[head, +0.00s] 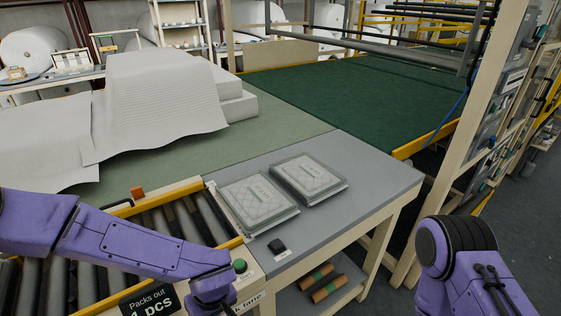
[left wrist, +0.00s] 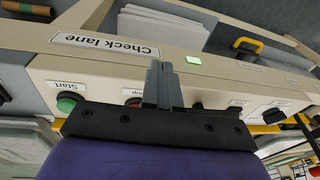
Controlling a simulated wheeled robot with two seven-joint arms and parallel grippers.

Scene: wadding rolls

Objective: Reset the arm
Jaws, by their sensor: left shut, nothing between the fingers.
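My left arm (head: 140,245) comes in from the left over the roller conveyor and bends down at the bottom edge of the head view, where its gripper is cut off. In the left wrist view my left gripper (left wrist: 163,82) has its two fingers together with nothing between them. The fingers are in front of the beige control panel (left wrist: 215,88), partly covering a label by a red button. My right arm (head: 462,265) shows at the lower right over the floor; its gripper is out of view.
Two packed pads (head: 258,200) (head: 307,177) lie on the grey table (head: 370,180), near a small black object (head: 277,246). A green Start button (left wrist: 67,104) and a "Check lane" sign (left wrist: 105,45) are on the panel. White wadding sheets (head: 150,105) cover the green table behind.

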